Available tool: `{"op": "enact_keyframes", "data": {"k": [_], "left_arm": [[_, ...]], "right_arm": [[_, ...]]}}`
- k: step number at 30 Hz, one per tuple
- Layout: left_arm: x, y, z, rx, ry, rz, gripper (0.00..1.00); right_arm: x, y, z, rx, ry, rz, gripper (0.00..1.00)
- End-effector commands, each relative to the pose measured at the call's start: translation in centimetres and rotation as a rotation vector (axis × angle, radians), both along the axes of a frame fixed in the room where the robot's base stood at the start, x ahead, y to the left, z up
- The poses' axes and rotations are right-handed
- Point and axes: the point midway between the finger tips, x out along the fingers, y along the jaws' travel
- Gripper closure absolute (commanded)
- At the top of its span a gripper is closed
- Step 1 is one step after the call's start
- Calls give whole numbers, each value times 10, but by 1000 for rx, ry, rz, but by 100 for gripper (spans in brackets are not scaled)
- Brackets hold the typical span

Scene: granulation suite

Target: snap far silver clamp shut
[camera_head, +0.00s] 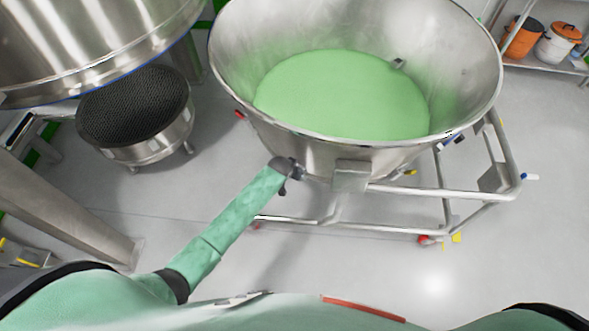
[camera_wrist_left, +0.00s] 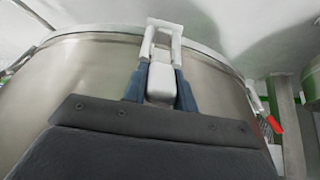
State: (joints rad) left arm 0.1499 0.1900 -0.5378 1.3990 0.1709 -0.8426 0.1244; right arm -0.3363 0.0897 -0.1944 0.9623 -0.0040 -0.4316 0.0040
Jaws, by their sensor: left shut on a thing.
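A silver clamp (camera_wrist_left: 162,40) with a rectangular wire loop is in the middle of the left wrist view, on the outside of the steel bowl at its rim. The loop reaches up over the rim edge; I cannot tell whether it is latched. My left gripper (camera_wrist_left: 160,85) has its blue fingers on both sides of the clamp's pale lever (camera_wrist_left: 161,78) and is shut on it. In the head view my left gripper (camera_head: 290,168) is at the near outer wall of the big steel bowl (camera_head: 320,145), and the clamp is hidden there. My right gripper is not in view.
The bowl holds green material (camera_head: 340,95) and sits on a tubular wheeled frame (camera_head: 420,190). A vessel with a black mesh top (camera_head: 135,105) stands left. Grey floor is clear at lower right.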

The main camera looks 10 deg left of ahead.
Motion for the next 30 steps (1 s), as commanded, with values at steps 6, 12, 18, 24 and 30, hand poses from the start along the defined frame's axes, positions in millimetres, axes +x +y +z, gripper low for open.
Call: {"op": "enact_keyframes", "data": {"k": [6, 12, 18, 24, 30], "left_arm": [[2, 0, 1, 0, 1, 0, 100], [2, 0, 2, 1, 0, 1, 71], [1, 0, 1, 0, 0, 0, 51], [1, 0, 1, 0, 1, 0, 51], [-6, 3, 11, 0, -1, 0, 51]], "right_arm": [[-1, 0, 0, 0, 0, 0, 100], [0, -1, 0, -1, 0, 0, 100], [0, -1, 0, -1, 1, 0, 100], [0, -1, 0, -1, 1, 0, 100], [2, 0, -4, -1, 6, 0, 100]]}}
